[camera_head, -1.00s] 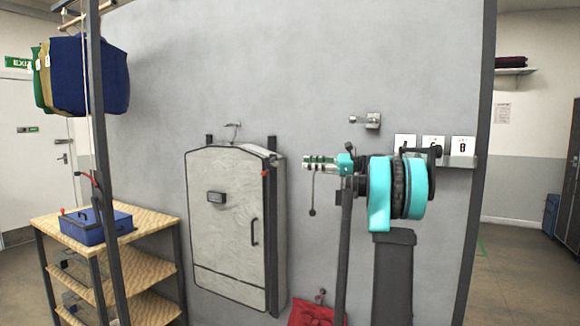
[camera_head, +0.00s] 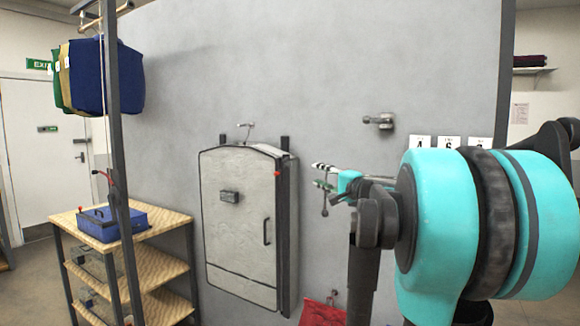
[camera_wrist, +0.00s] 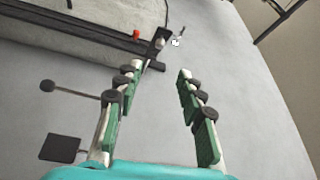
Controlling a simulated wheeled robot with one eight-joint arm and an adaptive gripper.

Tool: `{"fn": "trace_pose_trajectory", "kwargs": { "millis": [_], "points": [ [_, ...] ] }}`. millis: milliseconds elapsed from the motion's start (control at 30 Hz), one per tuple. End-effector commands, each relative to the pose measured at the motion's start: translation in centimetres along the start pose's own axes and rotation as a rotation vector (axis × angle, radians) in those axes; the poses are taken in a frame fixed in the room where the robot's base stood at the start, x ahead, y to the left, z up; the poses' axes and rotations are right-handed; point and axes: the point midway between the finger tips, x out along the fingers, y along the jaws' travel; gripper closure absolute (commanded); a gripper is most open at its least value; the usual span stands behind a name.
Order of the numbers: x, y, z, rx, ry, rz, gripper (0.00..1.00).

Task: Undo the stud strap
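A pale grey bag-like case (camera_head: 235,225) with dark edging hangs on the grey wall. A small red tab (camera_head: 277,174) sits at its upper right edge, and a dark side handle (camera_head: 266,231) is below. I cannot make out for certain which part is the stud strap. My gripper (camera_head: 322,176) is to the right of the case's top, pointing left. In the wrist view my gripper (camera_wrist: 164,70) is open, with nothing between its green-padded fingers. The case (camera_wrist: 85,50) and red tab (camera_wrist: 136,34) lie beyond the fingertips, up and left.
A metal wall hook (camera_head: 380,121) is above and right of my gripper. A wooden shelf unit (camera_head: 150,228) with a blue box (camera_head: 112,223) stands left. A red cushion-like thing (camera_head: 320,313) is low beneath my arm.

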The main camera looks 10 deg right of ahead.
Motion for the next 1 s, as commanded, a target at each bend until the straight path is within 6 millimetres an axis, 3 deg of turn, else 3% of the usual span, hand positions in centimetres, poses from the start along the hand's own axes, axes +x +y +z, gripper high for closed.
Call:
{"fn": "trace_pose_trajectory", "kwargs": {
  "millis": [167,700,1000],
  "points": [
    [2.3,0.0,0.1,0.000,-0.004,0.000,0.61],
    [12.9,-0.1,0.1,0.002,-0.005,0.000,0.61],
    [16.6,0.0,0.0,0.002,-0.002,0.000,0.61]
  ]
}}
